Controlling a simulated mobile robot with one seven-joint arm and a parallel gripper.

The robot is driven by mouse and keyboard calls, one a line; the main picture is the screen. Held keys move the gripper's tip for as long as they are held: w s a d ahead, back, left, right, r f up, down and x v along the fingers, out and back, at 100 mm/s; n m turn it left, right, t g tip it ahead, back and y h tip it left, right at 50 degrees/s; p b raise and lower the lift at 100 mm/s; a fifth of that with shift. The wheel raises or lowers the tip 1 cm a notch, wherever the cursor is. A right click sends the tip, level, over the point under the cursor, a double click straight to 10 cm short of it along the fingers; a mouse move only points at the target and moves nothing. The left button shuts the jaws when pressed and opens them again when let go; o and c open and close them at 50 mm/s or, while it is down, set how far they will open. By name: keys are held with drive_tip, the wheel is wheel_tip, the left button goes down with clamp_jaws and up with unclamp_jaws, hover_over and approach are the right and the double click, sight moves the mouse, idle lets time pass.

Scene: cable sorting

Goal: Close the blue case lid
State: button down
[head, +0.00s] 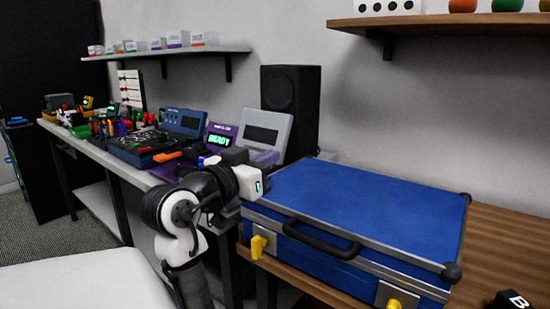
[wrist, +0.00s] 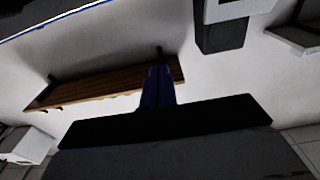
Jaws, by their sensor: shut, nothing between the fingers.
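The blue case (head: 350,215) lies on the wooden table with its lid down flat on its base. A thin metal-edged seam runs along the front, with a dark handle (head: 320,238) in the middle. Two yellow latches show on the front, one at the left (head: 259,246) and one at the lower right (head: 393,304). My arm's end is beside the case's left corner in the head view; its fingers are hard to make out there. In the wrist view my gripper (wrist: 158,72) is shut and empty, its fingers together. I cannot tell whether it touches the case.
A black speaker (head: 290,105) and a grey device (head: 265,132) stand behind the case's left end. A wooden shelf (head: 440,24) hangs above.

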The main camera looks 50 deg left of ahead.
drive_tip(key=s+f+t+b, duration=0.1)
drive_tip(key=f+b, duration=0.1)
drive_tip(key=f+t+b, duration=0.1)
drive_tip(key=f+b, duration=0.2)
drive_tip(key=s+f+t+y+b, duration=0.1)
drive_tip(key=f+b, duration=0.2)
drive_tip(key=shift+s+d+f, duration=0.25)
drive_tip(key=shift+s+d, duration=0.05)
drive_tip(key=shift+d, duration=0.05)
